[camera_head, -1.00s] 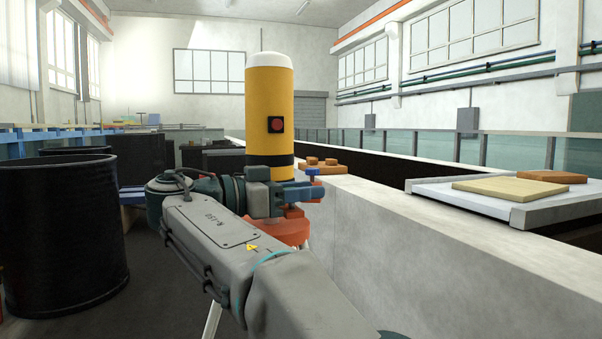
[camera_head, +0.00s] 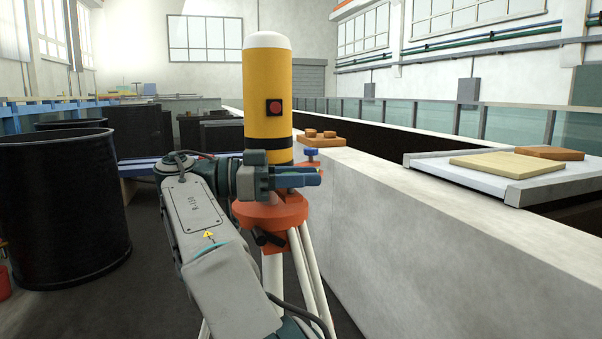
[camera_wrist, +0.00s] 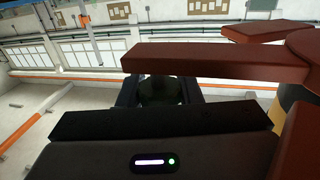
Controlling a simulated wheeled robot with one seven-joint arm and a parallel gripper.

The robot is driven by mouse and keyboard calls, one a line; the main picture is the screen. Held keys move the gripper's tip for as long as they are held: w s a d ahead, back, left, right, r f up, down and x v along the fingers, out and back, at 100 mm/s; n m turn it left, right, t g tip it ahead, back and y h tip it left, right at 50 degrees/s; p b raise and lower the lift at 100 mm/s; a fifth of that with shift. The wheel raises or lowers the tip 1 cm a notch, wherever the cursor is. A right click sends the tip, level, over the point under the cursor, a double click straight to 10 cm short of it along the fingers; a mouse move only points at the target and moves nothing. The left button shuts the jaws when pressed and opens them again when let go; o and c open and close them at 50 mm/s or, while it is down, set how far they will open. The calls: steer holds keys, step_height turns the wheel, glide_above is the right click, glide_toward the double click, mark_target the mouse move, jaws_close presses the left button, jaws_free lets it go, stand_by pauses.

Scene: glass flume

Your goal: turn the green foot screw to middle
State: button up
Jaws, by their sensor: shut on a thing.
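The green foot screw (camera_wrist: 160,92) shows as a dark green knob between my two dark fingers in the wrist view. My gripper (camera_wrist: 159,90) is shut on it. In the head view my gripper (camera_head: 312,178) points right across the front of the orange base (camera_head: 268,212), and only a thin sliver of green (camera_head: 299,169) shows at the fingers. The rest of the screw is hidden there, and its turn position cannot be read. The yellow instrument (camera_head: 266,95), with a white cap and red button, stands upright on the base. A blue foot screw (camera_head: 311,154) stands behind my fingers.
White tripod legs (camera_head: 309,275) stand below the base. A pale flume wall (camera_head: 400,220) runs close on the right. Orange-brown blocks (camera_head: 320,137) lie on its top. A large black barrel (camera_head: 62,205) stands on the left. Dark floor lies between.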

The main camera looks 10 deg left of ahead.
steer(key=shift+f, duration=0.15)
stand_by(0.3)
steer(key=o, duration=1)
steer(key=shift+d, duration=0.1)
steer(key=shift+c, duration=0.2)
steer(key=p+v, duration=1.3)
steer(key=p, duration=0.2)
steer(key=shift+a, duration=0.45)
